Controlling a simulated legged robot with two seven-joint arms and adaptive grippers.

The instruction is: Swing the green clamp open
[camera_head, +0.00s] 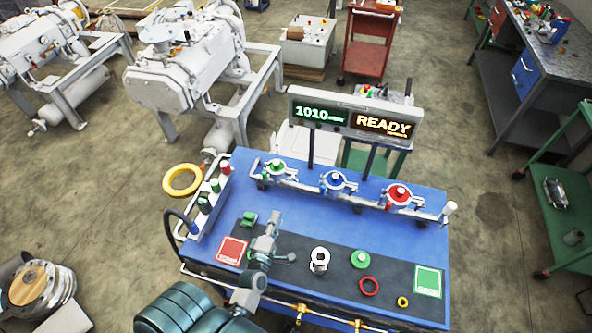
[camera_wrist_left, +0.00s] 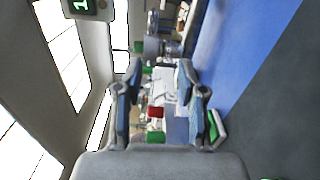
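The green clamp (camera_head: 277,168), a metal ring fitting with a green top, is the leftmost of three on the line along the back of the blue bench (camera_head: 330,205). My left gripper (camera_head: 272,216) is above the bench's dark strip, in front of the clamp and apart from it. In the left wrist view its two fingers (camera_wrist_left: 156,88) are spread with nothing gripped between them. A grey fitting with a green part (camera_wrist_left: 160,48), likely the green clamp, shows beyond the fingertips. My right gripper is not in view.
Blue (camera_head: 337,182) and red (camera_head: 398,195) clamps sit right along the line. A rack (camera_head: 207,207) with green and red caps is at the left. A small green block (camera_head: 249,219) lies near my gripper.

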